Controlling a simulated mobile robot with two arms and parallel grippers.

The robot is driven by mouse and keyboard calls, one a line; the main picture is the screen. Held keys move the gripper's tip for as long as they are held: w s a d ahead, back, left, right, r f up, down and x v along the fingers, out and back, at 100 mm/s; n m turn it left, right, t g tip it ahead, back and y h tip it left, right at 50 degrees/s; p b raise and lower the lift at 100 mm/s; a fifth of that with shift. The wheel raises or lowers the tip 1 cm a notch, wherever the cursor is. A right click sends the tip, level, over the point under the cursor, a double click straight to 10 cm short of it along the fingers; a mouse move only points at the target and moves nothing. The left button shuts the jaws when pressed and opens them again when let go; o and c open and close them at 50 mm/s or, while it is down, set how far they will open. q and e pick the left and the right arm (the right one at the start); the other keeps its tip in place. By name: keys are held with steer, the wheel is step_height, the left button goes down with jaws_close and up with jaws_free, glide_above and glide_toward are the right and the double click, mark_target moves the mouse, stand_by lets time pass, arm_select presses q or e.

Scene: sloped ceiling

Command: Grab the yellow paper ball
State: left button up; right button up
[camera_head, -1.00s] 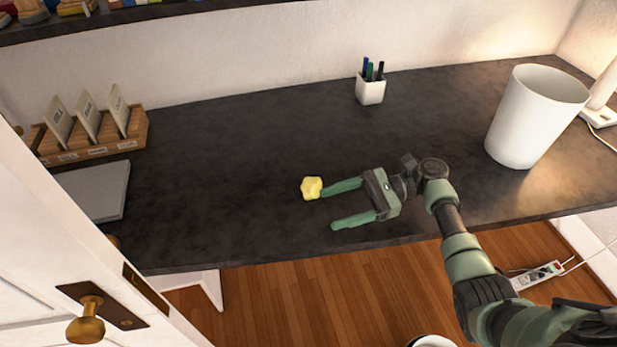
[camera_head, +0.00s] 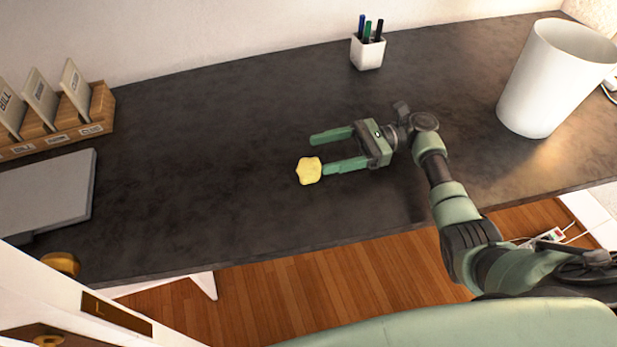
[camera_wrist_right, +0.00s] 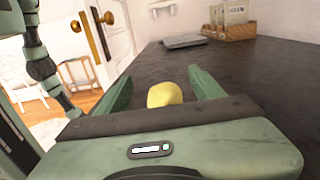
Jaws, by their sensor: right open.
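The yellow paper ball (camera_head: 309,171) lies on the dark desk (camera_head: 230,130), left of the middle. My right gripper (camera_head: 318,154) is open and points left, low over the desk. In the head view the ball sits at the tip of the finger nearer the desk's front edge, not clearly between the fingers. In the right wrist view the ball (camera_wrist_right: 164,94) shows beyond the gripper body, in the gap between the two fingers (camera_wrist_right: 158,92), nearer the left one. I cannot tell whether a finger touches it. My left gripper is not in view.
A white pen cup (camera_head: 367,52) stands at the back and a white bin (camera_head: 555,80) at the right. A card holder (camera_head: 60,125) and a grey laptop-like slab (camera_head: 45,190) are at the left. A white door (camera_head: 40,300) is at lower left. The desk around the ball is clear.

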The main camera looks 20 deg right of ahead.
mark_target(300, 167)
step_height(300, 167, down, 3)
steer(key=shift+f+b, duration=0.1)
steer(key=shift+b, duration=1.05)
steer(key=shift+a+r+p, duration=0.2)
steer(key=shift+a+p, duration=0.05)
steer(key=shift+a, duration=0.3)
steer(key=shift+a+r+p, duration=0.15)
steer(key=shift+a+p, duration=0.05)
steer(key=shift+a, duration=3.1)
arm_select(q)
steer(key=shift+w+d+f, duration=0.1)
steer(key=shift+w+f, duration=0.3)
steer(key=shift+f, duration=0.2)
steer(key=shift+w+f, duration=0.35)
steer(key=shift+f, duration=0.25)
arm_select(e)
steer(key=c, duration=1.3)
steer(key=shift+d, duration=0.1)
steer(key=shift+c, duration=0.3)
